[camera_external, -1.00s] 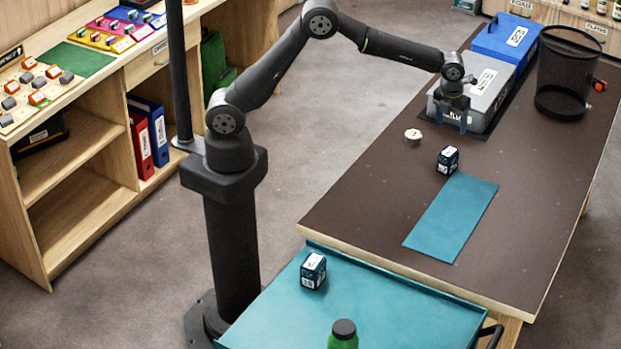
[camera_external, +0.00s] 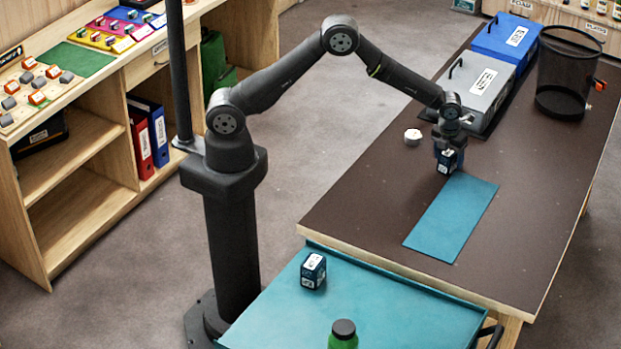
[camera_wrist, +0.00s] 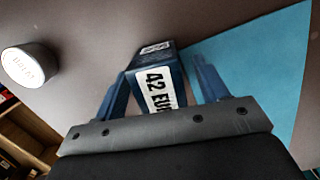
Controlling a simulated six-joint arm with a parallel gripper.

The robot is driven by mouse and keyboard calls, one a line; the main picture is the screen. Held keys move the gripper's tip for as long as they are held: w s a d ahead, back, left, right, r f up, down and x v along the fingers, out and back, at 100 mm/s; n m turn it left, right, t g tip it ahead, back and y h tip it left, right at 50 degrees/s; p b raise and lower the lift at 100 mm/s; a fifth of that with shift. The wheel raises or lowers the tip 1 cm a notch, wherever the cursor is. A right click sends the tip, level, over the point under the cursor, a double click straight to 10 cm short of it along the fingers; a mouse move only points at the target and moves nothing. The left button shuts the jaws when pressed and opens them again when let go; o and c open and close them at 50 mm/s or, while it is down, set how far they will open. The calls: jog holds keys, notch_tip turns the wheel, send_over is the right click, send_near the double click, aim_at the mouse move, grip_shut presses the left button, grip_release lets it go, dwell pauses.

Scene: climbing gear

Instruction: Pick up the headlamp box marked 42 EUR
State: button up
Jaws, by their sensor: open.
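The headlamp box (camera_external: 446,166) is small and dark blue with white labels, and stands on the dark brown table just behind the teal mat. In the wrist view the box (camera_wrist: 155,85) shows a white label reading "42 EUR". My gripper (camera_external: 449,158) is over the box, its blue fingers reaching down around it. In the wrist view my gripper (camera_wrist: 162,85) is open, with one finger on each side of the box. A gap shows at the right finger; contact at the left finger is hard to tell. A similar box (camera_external: 313,270) stands on the teal tray; its price is unreadable.
A white round tin (camera_external: 412,137) stands left of the box. The teal mat (camera_external: 452,218) lies flat and bare in front. A grey case (camera_external: 476,88), a blue case (camera_external: 507,40) and a black mesh bin (camera_external: 566,75) stand at the back. A green bottle (camera_external: 343,338) is near the tray's front.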

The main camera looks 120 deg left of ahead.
jog(key=shift+a+f, duration=0.1)
jog(key=shift+f, duration=0.3)
jog(key=c, duration=1.1)
jog(key=shift+r, duration=0.15)
